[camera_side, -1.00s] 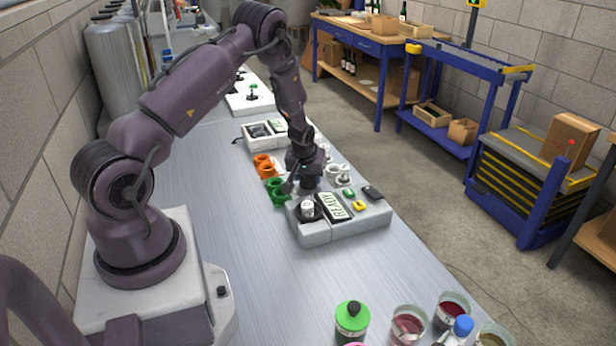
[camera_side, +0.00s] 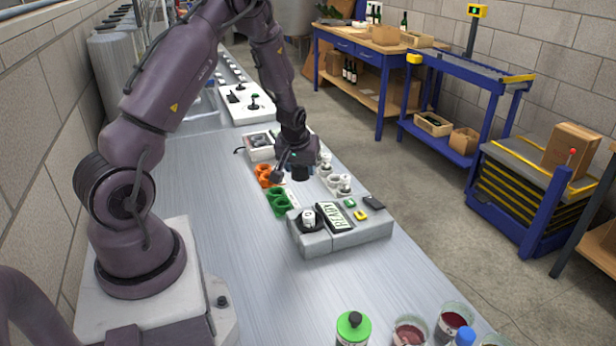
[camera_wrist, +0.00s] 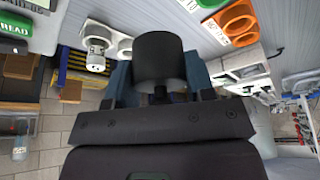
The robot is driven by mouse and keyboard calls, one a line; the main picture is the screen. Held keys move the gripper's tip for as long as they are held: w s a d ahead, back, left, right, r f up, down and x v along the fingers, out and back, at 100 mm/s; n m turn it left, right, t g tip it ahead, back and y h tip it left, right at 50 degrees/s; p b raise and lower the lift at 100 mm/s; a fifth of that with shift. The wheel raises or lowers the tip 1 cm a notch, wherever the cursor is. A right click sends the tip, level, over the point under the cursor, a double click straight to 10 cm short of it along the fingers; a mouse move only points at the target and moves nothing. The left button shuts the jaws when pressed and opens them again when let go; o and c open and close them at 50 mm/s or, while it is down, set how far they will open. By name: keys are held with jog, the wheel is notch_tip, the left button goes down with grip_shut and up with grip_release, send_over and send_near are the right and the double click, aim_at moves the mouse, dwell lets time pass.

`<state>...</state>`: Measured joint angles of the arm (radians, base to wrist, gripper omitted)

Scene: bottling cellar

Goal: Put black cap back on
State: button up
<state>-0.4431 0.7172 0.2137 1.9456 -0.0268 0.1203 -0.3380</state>
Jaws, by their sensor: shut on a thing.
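The black cap (camera_wrist: 158,58) is a short dark cylinder held between my gripper's fingers (camera_wrist: 158,92) in the wrist view. In the side view the black cap (camera_side: 300,173) hangs under my gripper (camera_side: 298,164), above the bench near the coloured rings. My gripper is shut on it. The grey instrument (camera_side: 345,240) with a READY display (camera_side: 337,218) stands nearer the camera, apart from the cap. A small white-topped piece (camera_side: 308,217) stands in the dark round seat on its left. The bench directly behind the gripper is hidden.
Orange rings (camera_side: 265,174) and green rings (camera_side: 279,202) lie left of the gripper. White rings with white vials (camera_side: 344,184) stand to the right. The left bench surface (camera_side: 215,205) is clear.

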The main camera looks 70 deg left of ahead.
jog(key=s+d+r, duration=0.5)
jog(key=s+d, duration=0.1)
jog(key=s, duration=0.1)
jog(key=m, duration=0.2)
send_over(311, 212)
jog(key=shift+s+d+f, duration=0.1)
jog(key=shift+d+f, duration=0.15)
jog(key=shift+f, duration=0.2)
jog(key=shift+a+n, duration=0.2)
jog(key=shift+n, duration=0.7)
jog(key=shift+f, duration=1.45)
jog(key=shift+f, duration=2.1)
dwell(0.4)
jog(key=o, duration=1.4)
